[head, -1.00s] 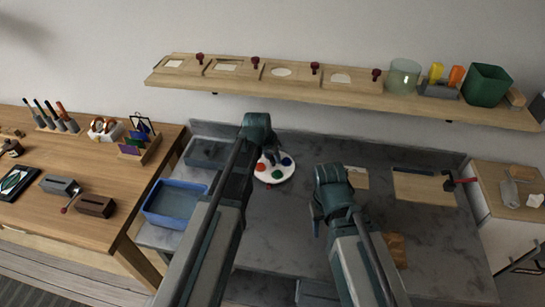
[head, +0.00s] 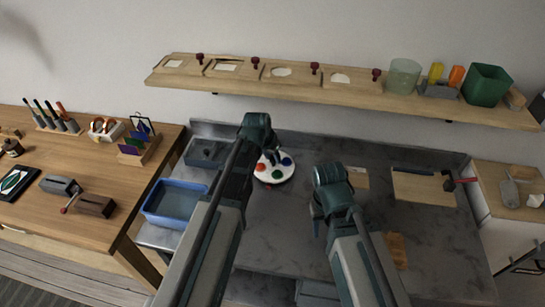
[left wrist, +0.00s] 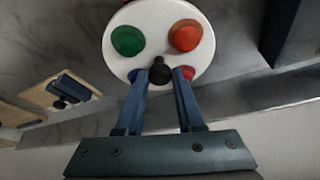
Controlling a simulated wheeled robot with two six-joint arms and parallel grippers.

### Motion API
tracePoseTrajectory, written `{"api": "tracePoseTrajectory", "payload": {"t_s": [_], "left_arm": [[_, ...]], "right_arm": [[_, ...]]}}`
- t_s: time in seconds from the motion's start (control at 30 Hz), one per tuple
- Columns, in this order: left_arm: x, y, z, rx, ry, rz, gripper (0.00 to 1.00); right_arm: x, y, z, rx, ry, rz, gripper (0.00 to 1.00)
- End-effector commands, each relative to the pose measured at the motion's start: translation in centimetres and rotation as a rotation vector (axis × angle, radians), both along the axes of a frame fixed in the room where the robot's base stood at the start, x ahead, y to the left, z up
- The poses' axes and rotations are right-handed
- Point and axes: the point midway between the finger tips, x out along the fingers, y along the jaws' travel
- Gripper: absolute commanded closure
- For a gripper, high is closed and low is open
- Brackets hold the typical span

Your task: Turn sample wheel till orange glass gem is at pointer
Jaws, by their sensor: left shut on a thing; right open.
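The sample wheel (head: 268,178) is a white disc on the grey worktop, with coloured glass gems around it. In the left wrist view the wheel (left wrist: 160,20) shows an orange-red gem (left wrist: 185,35) and a green gem (left wrist: 128,41). A blue-purple gem and a red gem are partly hidden behind my fingers. My left gripper (left wrist: 160,74) is shut on the black centre knob (left wrist: 160,70). In the head view my left gripper (head: 270,157) is over the wheel. I cannot clearly make out the pointer. My right gripper (head: 318,222) is open above the worktop, right of the wheel.
A blue basin (head: 172,203) stands left of the wheel. A wooden shelf (head: 320,95) runs along the wall behind. A wooden board (head: 425,186) lies on the right of the worktop. Bare worktop (head: 275,235) lies between my arms.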

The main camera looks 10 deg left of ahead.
Motion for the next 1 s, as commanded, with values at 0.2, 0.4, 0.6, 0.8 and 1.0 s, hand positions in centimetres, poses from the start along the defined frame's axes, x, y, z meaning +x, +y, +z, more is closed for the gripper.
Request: {"api": "tracePoseTrajectory", "payload": {"t_s": [0.2, 0.4, 0.6, 0.8, 1.0], "left_arm": [[-0.06, -0.03, -0.01, 0.000, 0.001, 0.022, 1.00], [-0.08, -0.10, -0.01, 0.000, 0.000, 0.083, 1.00], [-0.08, -0.21, 0.00, 0.001, 0.000, 0.179, 1.00], [-0.06, -0.27, -0.01, 0.001, 0.000, 0.280, 1.00], [-0.04, -0.34, 0.00, 0.000, 0.000, 0.380, 1.00]], "right_arm": [[0.00, 0.00, -0.01, 0.000, 0.000, 0.000, 0.50], [0.00, 0.00, -0.01, 0.000, 0.000, 0.000, 0.50], [0.00, 0.00, -0.01, 0.000, 0.000, 0.000, 0.50], [0.00, 0.00, -0.01, 0.000, 0.000, 0.000, 0.50], [0.00, 0.00, -0.01, 0.000, 0.000, 0.000, 0.50]]}}
